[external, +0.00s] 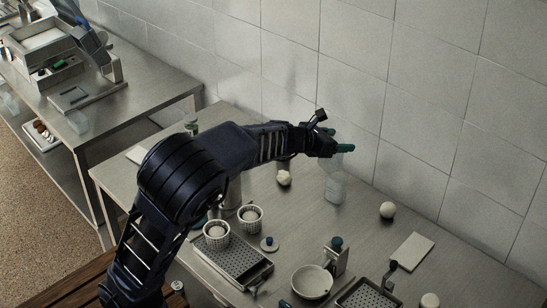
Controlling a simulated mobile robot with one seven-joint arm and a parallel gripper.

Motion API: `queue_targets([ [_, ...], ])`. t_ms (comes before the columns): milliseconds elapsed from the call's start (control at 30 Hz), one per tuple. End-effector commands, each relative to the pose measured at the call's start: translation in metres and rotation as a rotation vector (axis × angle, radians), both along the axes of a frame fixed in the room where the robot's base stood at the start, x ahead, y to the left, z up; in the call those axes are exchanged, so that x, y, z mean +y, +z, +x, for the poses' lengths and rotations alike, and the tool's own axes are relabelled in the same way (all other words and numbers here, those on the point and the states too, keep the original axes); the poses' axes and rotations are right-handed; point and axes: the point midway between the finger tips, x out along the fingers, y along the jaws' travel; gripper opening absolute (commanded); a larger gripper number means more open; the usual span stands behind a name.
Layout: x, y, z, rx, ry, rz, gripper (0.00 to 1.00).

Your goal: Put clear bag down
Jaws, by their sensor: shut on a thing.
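The clear bag (336,187) is a pale, see-through shape near the back wall, right of the table's middle. My gripper (342,149) is directly above it, with dark green fingertips shut on the bag's upper part. The bag hangs or stands upright below the fingers. I cannot tell whether its bottom touches the table (400,215). My dark arm reaches across from the lower left and hides part of the table.
A white garlic-like lump (284,178) is left of the bag and a white ball (387,210) is right of it. Ribbed cups (250,218), a perforated tray (238,262), a white bowl (312,282) and a flat white board (411,251) stand nearer the front. The tiled wall (420,110) is close behind.

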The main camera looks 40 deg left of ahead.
Motion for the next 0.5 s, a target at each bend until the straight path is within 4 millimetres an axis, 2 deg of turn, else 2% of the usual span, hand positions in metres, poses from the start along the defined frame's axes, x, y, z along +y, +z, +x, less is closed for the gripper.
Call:
queue_targets([
  [133,-0.029,0.009,0.02,-0.003,-0.019,0.004,0.46],
  [233,-0.062,0.012,0.04,-0.003,-0.043,0.008,0.46],
  [367,-0.11,0.008,0.067,-0.002,-0.077,0.008,0.46],
  [500,-0.155,-0.005,0.09,-0.001,-0.109,0.008,0.46],
])
